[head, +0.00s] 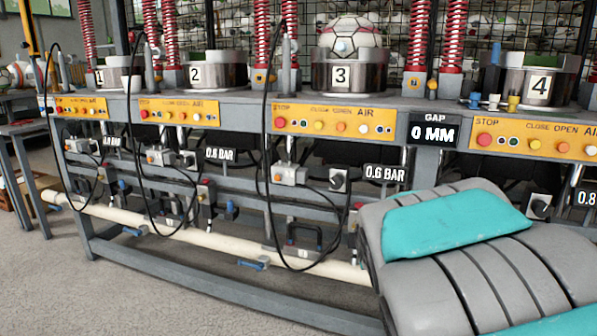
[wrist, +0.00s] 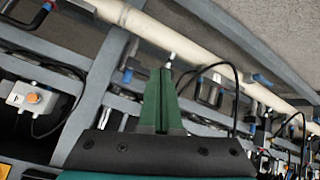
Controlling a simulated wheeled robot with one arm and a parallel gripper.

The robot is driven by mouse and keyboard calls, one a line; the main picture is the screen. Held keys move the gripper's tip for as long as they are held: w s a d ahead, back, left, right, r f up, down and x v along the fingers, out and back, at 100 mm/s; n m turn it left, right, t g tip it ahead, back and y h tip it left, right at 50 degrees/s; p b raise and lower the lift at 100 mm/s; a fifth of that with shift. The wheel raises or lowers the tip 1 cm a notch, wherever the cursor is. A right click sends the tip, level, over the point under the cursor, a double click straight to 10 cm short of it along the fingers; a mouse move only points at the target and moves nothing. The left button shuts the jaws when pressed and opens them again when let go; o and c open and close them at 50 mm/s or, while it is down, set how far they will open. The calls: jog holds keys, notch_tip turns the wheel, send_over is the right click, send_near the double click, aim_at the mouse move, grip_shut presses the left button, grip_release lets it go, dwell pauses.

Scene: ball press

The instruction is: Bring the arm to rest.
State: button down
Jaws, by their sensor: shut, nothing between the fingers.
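My gripper (wrist: 161,75) shows in the wrist view, its two green fingers together, shut and empty. Beyond the fingertips are the grey press frame (wrist: 109,75) and a long cream pipe (wrist: 160,38), which appear tilted in this view. I see no contact between the fingers and them, but the exact distance is unclear. In the head view, my grey and teal arm covers the lower right, and the gripper is out of sight there. The press bench (head: 240,98) stands behind the arm.
The bench has several numbered stations; a white ball (head: 349,36) sits in the pot of station 3 (head: 350,73). Orange control panels (head: 334,122) line its front edge. Black hoses (head: 267,170) hang in front of the frame. Open floor (head: 110,295) lies at lower left.

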jog(key=s+a+f+m+g+y+p, duration=0.1)
jog(key=s+g, duration=0.9)
jog(key=s, duration=2.9)
notch_tip(320, 180, down, 3)
jog(key=shift+s+a+r+y+p, duration=0.15)
jog(key=shift+s+a+y+p, duration=0.15)
jog(key=shift+a+y+p, duration=0.5)
jog(key=shift+a, duration=0.1)
